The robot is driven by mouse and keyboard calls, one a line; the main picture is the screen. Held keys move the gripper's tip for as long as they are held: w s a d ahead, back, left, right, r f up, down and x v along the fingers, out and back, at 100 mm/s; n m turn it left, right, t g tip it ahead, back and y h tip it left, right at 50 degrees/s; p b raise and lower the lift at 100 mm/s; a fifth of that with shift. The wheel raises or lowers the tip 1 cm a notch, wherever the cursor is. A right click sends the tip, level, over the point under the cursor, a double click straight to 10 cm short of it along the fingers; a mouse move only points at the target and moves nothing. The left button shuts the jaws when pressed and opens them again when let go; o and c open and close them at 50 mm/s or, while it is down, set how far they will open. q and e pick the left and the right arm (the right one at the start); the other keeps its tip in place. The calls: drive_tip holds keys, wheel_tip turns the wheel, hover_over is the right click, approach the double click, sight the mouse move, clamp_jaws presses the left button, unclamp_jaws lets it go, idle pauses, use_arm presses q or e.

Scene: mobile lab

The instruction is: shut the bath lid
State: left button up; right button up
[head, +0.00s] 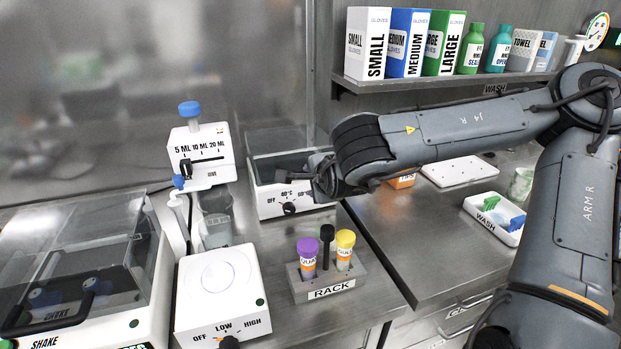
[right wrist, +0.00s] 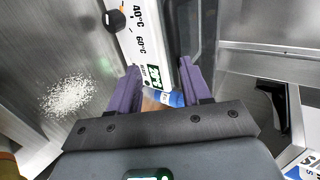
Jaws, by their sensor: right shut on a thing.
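The bath (head: 268,203) is a white box with a temperature knob on its front, at the back of the left bench. A dark area shows within its top rim. A faint clear panel stands behind it; I cannot tell for certain whether this is its lid. My right gripper (head: 322,178) is at the bath's front right corner, its fingers mostly hidden by the wrist. In the right wrist view, its purple fingers (right wrist: 160,80) are beside the bath's front panel (right wrist: 145,38) and green display. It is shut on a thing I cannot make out. My left gripper is not in view.
A tube rack (head: 328,284) with capped tubes stands in front of the bath. A white stirrer (head: 218,285), a beaker (head: 215,228) and a dispenser (head: 203,150) are to its left. An orange box (head: 402,182) and a wash tray (head: 492,228) are right.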

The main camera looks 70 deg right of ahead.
drive_tip(key=v, duration=0.8)
drive_tip(key=shift+s+a+r, duration=0.2)
drive_tip(key=shift+s, duration=0.05)
